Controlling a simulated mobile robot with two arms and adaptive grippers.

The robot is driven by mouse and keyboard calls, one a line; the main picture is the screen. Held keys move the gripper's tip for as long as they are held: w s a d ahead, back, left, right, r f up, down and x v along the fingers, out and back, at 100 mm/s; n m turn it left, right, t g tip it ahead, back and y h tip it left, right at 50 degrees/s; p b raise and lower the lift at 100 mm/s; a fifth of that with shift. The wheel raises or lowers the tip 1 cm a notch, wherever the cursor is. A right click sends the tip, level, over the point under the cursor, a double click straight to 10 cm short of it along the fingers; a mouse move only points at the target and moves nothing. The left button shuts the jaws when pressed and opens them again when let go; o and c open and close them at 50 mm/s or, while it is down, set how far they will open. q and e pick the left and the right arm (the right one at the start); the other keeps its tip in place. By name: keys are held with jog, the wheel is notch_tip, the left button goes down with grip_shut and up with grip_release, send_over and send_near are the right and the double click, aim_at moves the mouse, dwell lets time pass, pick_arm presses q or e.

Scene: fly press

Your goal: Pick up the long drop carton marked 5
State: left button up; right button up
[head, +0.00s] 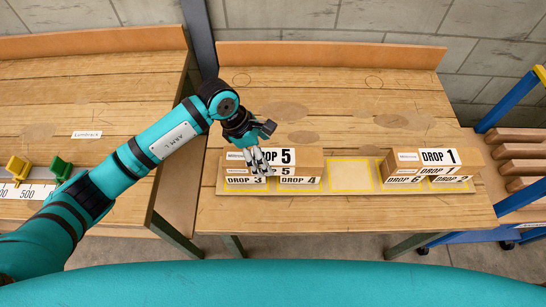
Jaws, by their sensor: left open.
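The long drop carton marked 5 (308,159) is brown with a white front label. It lies across the carton marked DROP 3 (244,180) and the carton marked DROP 4 (300,181), on the left part of a low board (350,188). My left gripper (262,152) is open at the left half of carton 5, and its fingers hide part of the label. I cannot tell whether the fingers touch the carton. My right gripper is not in view.
At the board's right, the carton marked DROP 1 (440,157) lies on cartons DROP 6 (403,180) and DROP 2 (450,179). A yellow-outlined square (350,176) between the stacks is empty. A raised back edge (330,54) bounds the wooden bench (340,100). A blue rack (510,100) stands right.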

aim_at(271, 156)
pick_arm(q)
jog(key=shift+d+f, duration=0.15)
jog(key=shift+d, duration=0.05)
jog(key=x, duration=0.1)
jog(key=p+x, duration=0.1)
jog(key=x, duration=0.1)
jog(key=p+x, duration=0.1)
jog(key=shift+w+d+f, duration=0.1)
jog(key=shift+w+d, duration=0.2)
jog(key=shift+w, duration=0.1)
jog(key=shift+f, duration=0.25)
jog(key=c, duration=0.8)
jog(key=shift+r, duration=0.1)
jog(key=c, duration=1)
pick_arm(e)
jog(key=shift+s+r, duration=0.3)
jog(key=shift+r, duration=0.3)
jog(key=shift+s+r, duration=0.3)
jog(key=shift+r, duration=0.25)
